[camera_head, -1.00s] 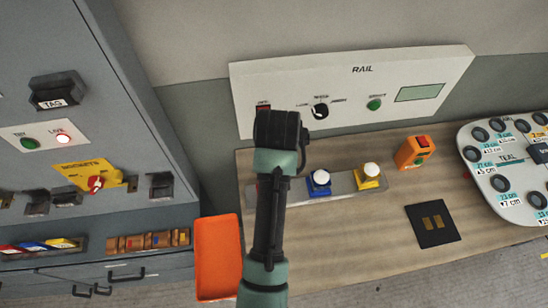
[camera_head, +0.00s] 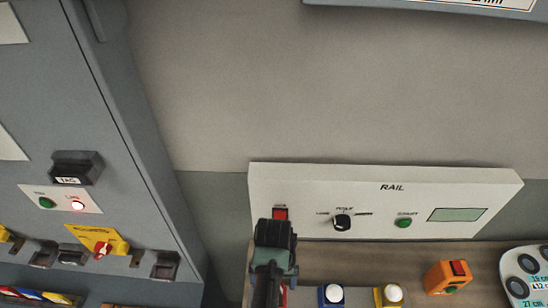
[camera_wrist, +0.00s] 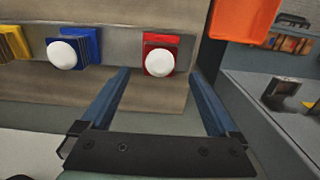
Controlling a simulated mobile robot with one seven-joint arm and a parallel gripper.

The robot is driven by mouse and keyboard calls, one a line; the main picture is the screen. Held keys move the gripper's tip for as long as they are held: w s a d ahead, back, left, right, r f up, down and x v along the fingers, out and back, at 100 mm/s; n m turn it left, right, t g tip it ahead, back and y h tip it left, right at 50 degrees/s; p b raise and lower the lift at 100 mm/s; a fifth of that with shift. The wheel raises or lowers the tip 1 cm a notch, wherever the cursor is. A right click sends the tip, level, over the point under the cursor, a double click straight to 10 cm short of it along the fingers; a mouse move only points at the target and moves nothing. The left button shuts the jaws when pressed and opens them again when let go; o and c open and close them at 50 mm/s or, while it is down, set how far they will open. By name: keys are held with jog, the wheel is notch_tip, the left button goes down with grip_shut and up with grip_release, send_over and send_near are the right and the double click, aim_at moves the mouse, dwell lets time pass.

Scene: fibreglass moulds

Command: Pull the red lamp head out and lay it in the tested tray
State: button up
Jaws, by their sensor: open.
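The red lamp head (camera_wrist: 150,58), a red square block with a white dome, sits in the grey strip (camera_wrist: 115,45) in the wrist view. My gripper (camera_wrist: 160,76) is open and empty, with its two blue fingers spread on either side of the red lamp head's line and the lamp beyond their tips. In the head view my arm hides nearly all of the red lamp head. An orange tray (camera_wrist: 240,16) shows at the top right of the wrist view, only partly; I see no label on it.
A blue lamp head (camera_head: 331,295) and a yellow one (camera_head: 389,295) stand to the right of my arm. An orange box with a red switch (camera_head: 447,277) is farther right. The RAIL panel (camera_head: 375,205) stands behind the bench. A grey cabinet (camera_head: 60,110) is on the left.

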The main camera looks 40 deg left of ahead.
notch_tip(320, 180, down, 9)
jog(key=b, duration=0.7)
jog(key=shift+r, duration=0.15)
jog(key=shift+p, duration=0.45)
dwell(0.6)
grip_shut()
dwell(0.5)
jog(key=shift+r, duration=0.2)
jog(key=shift+r+p, duration=2.85)
jog(key=shift+p, duration=0.25)
